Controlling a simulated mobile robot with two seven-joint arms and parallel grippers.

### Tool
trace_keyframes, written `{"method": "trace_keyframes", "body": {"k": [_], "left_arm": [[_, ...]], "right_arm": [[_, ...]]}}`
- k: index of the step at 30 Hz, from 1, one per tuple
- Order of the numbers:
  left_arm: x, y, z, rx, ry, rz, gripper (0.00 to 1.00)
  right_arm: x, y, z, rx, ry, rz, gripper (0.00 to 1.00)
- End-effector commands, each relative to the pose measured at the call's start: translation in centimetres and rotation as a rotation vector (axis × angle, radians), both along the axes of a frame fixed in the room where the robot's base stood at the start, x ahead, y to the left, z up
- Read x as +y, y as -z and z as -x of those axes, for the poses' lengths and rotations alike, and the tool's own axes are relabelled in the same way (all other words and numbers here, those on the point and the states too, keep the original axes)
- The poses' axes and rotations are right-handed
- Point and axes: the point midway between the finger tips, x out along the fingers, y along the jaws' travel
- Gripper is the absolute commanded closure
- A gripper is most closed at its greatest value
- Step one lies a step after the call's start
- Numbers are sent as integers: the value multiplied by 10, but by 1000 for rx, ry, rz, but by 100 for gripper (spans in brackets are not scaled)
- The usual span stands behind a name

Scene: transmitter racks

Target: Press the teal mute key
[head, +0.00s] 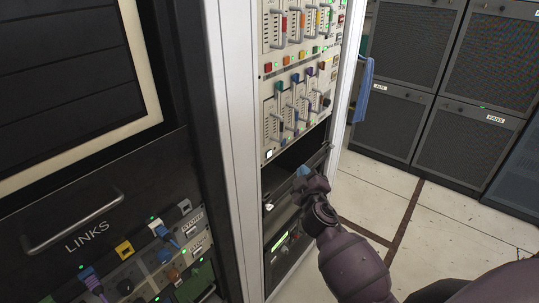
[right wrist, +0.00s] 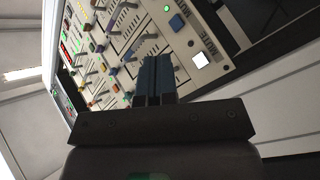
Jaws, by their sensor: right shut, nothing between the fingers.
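My right gripper (head: 303,171) is shut and empty, below the panel and apart from the keys. Its blue fingers (right wrist: 155,78) point towards the panel in the wrist view. My left gripper is out of view.
Rows of handles and coloured keys (head: 268,67) cover the rack panels. A dark slot lies below the panel. A black LINKS panel (head: 85,230) with cables stands at the left. Grey cabinets (head: 412,42) stand behind; the pale floor (head: 375,190) is open at the right.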

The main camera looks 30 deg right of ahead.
Motion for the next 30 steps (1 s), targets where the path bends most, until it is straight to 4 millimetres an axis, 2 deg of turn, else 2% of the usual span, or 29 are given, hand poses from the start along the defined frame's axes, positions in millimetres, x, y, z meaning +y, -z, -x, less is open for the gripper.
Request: {"method": "trace_keyframes", "body": {"k": [20,30], "left_arm": [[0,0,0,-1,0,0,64],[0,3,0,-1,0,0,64]], "right_arm": [[-1,-1,-1,-21,12,5,100],[11,-1,-31,-21,10,5,100]]}}
